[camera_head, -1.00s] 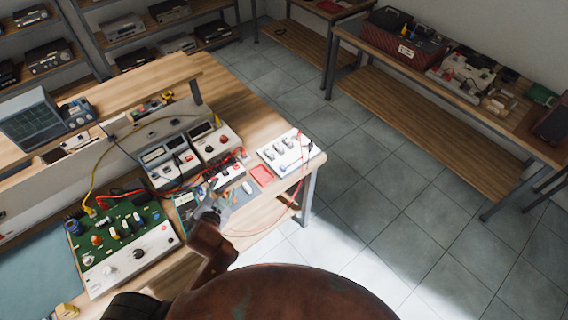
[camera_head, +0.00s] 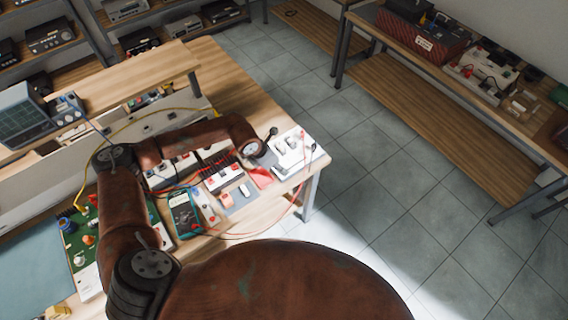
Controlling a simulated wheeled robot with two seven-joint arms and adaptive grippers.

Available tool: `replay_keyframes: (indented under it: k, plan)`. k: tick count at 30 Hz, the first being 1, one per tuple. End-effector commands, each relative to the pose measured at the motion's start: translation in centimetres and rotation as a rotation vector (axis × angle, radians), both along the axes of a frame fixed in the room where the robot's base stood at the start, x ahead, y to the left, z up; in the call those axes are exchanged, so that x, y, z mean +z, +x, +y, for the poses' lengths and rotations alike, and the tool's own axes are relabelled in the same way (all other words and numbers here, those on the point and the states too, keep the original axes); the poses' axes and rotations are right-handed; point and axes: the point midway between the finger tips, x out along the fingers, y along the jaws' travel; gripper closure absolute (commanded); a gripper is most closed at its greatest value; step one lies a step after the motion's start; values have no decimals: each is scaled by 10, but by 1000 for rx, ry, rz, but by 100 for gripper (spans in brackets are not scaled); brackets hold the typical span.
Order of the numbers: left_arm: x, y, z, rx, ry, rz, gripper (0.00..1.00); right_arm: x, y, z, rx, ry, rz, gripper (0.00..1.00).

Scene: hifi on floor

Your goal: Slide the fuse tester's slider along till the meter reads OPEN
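My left arm reaches across the bench, and its wrist ends over the back right part, beside a white panel (camera_head: 292,155) with several dark-topped parts. The wrist hides my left gripper, and my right gripper does not show. A small white box with red parts (camera_head: 222,179) stands in front of the wrist. A teal handheld meter (camera_head: 185,214) lies nearer, its display too small to read. I cannot tell which device is the fuse tester, and no slider or OPEN reading can be made out.
A green circuit board (camera_head: 78,243) is partly behind my arm. Red leads (camera_head: 294,207) loop past the bench's front edge, and a yellow cable (camera_head: 92,165) arches behind. An oscilloscope (camera_head: 25,118) stands on the raised shelf. The floor to the right is clear.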

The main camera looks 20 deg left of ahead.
Motion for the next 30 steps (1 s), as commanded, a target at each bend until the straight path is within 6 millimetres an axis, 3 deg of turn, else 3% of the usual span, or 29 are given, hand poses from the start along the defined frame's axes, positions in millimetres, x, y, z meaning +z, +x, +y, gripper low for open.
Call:
replay_keyframes:
  k: [4,18,30]
  plan:
    - [-7,9,17,1,71,-1,61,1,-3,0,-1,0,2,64]
    - [-66,29,-1,-3,68,-3,61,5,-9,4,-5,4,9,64]
    - [-74,31,-1,-1,68,-3,61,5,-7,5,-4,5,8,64]
